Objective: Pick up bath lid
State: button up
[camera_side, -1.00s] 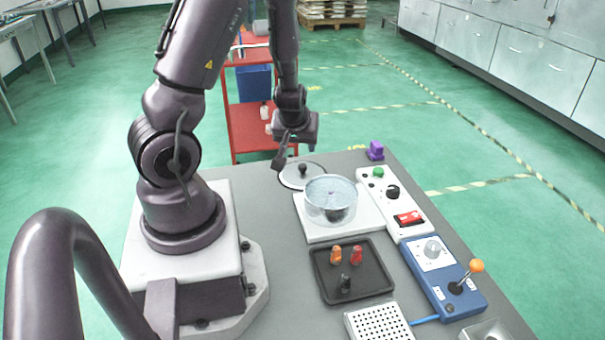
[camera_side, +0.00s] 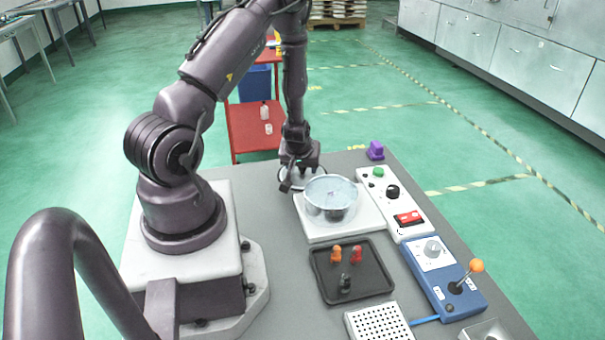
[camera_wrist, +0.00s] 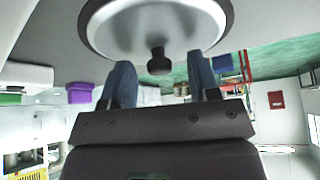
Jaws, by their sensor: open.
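The bath lid (camera_wrist: 150,25) is a round, pale metal disc with a dark rim and a black knob (camera_wrist: 159,62) in its middle. It lies on the table behind the bath, and in the side view my gripper hides most of it. My gripper (camera_wrist: 162,70) is open and empty, low over the lid. In the wrist view its two blue-grey fingertips stand left and right of the knob, with a gap on each side. The clear round bath (camera_side: 331,201) stands on a white base (camera_side: 318,232), just in front of my gripper.
A white control panel (camera_side: 381,204) and a purple block (camera_side: 376,151) are right of the bath. A black tray (camera_side: 374,276) with small orange, red and black pieces lies in front. A blue joystick box (camera_side: 441,278) is at right. A red cart (camera_side: 251,128) stands behind the table.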

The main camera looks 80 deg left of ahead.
jog(key=shift+f, duration=0.1)
jog(key=shift+c, duration=0.5)
jog(key=c, duration=0.9)
jog(key=shift+c, duration=0.2)
